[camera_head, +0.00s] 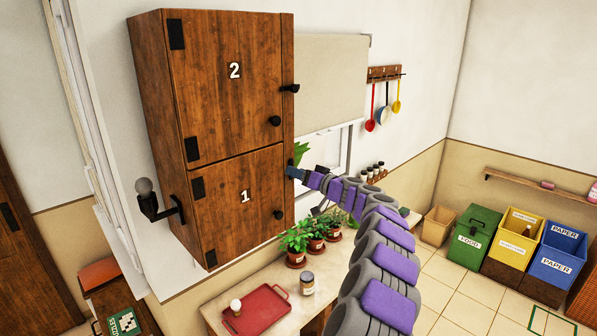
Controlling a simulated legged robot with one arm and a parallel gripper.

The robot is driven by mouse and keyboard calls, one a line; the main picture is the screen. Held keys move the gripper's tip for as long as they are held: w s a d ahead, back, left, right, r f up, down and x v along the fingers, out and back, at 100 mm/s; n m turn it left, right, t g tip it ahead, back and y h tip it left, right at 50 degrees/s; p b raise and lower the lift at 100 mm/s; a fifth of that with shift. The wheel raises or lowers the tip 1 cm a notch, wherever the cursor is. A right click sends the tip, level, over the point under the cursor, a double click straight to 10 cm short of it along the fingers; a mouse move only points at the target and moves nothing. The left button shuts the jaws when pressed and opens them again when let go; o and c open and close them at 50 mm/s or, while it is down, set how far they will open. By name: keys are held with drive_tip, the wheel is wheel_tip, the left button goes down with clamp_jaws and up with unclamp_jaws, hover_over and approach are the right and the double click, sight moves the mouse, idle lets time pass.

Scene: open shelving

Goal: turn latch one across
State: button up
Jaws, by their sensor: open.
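A wooden wall cabinet has an upper door marked 2 (228,84) and a lower door marked 1 (240,205), both closed. The black latch of door 2 (290,88) lies across at the right edge of its door. The latch of door 1 (291,162) is a small dark piece at the right edge, mostly hidden by my gripper; its angle is hard to tell. My gripper (293,172) is open at this latch, reaching in from the right. I cannot tell whether it touches the latch. Door 1 also has a round black knob (280,214).
Below is a table (268,274) with a red tray (262,308), a jar (307,283) and potted plants (315,236). A wall lamp (148,198) sits left of the cabinet. Utensils hang on a rack (384,73). Recycling bins (514,245) stand at the right.

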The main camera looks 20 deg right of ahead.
drive_tip(key=shift+w, duration=0.3)
drive_tip(key=shift+d, duration=0.15)
drive_tip(key=shift+d, duration=0.1)
drive_tip(key=shift+c, duration=0.7)
drive_tip(key=shift+s+a, duration=0.1)
drive_tip(key=shift+a, duration=0.1)
clamp_jaws()
